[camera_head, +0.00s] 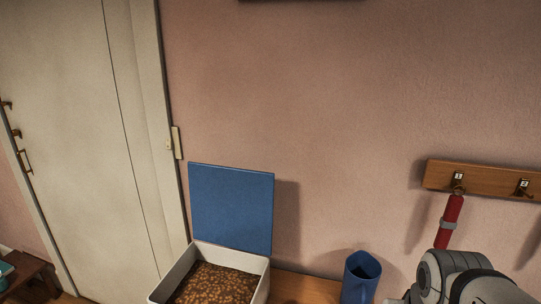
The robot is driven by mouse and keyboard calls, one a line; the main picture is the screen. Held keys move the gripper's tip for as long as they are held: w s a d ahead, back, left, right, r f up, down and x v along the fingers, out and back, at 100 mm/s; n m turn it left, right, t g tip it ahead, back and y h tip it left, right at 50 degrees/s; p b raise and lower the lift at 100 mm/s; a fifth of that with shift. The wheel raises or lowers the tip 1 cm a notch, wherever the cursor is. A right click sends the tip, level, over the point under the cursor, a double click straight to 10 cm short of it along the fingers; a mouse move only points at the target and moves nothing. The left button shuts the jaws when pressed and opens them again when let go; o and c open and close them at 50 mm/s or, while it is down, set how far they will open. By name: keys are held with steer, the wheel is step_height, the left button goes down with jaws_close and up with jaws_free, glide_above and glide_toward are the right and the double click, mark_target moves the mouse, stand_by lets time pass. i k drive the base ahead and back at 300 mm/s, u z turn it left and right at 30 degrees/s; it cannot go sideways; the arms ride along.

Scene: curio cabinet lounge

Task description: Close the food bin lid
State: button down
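The food bin (257,283) is a white open box at the bottom centre-left, filled with brown kibble (215,284). Its blue lid (231,207) stands upright at the bin's back edge, close to the pink wall, so the bin is open. The bin's lower front is cut off by the picture edge. My arm shows at the bottom right, well to the right of the bin and lid. My gripper is not in the picture.
A blue open-topped container (361,277) stands right of the bin, between it and my arm. A wooden hook rail (490,182) on the wall holds a red item (452,214). A pale door (75,130) is at left. A wooden surface (300,287) shows beside the bin.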

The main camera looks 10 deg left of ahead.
mark_target(231, 207)
steer(key=z, duration=0.3)
steer(key=k, duration=1.7)
steer(key=u, duration=0.8)
steer(key=i, duration=1.65)
steer(key=u, duration=0.1)
